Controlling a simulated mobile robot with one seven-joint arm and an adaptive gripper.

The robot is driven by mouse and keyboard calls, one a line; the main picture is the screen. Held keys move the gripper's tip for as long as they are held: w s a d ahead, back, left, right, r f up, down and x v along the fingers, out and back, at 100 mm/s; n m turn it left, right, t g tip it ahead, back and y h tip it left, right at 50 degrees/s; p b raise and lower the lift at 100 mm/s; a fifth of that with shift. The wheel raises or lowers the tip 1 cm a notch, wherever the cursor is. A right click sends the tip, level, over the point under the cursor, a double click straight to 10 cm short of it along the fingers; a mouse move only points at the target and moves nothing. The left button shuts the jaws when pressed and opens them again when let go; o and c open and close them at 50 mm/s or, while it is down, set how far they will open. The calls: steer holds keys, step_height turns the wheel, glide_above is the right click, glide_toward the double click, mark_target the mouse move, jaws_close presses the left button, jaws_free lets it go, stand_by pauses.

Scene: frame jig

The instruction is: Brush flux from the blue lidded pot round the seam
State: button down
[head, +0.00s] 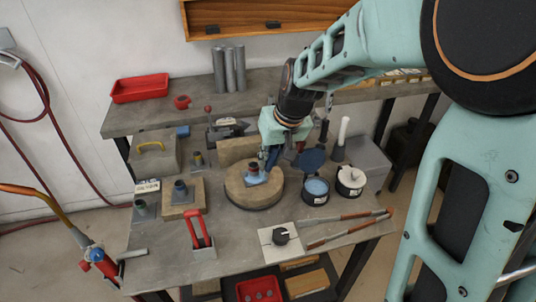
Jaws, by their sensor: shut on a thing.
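The blue lidded pot (316,191) stands right of the round turntable, its blue lid (312,160) raised behind it and pale blue contents showing. The round turntable (240,196) carries a small workpiece (254,173) with a blue base and a dark upright collar. The seam is too small to make out. My gripper (271,158) points down at the turntable's right rear, close beside the workpiece. It is shut on a thin thing, seemingly the brush, mostly hidden by the fingers. I cannot tell whether its tip touches the workpiece.
A second pot (350,182) with a pale top stands right of the blue one. Blocks with fittings (182,198) stand at the left.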

steer(key=shift+s+d, duration=0.1)
steer(key=shift+s, duration=0.1)
steer(key=shift+r, duration=0.15)
step_height(320, 180, up, 7)
steer(key=p, duration=0.5)
steer(key=shift+w, duration=0.15)
stand_by(0.8)
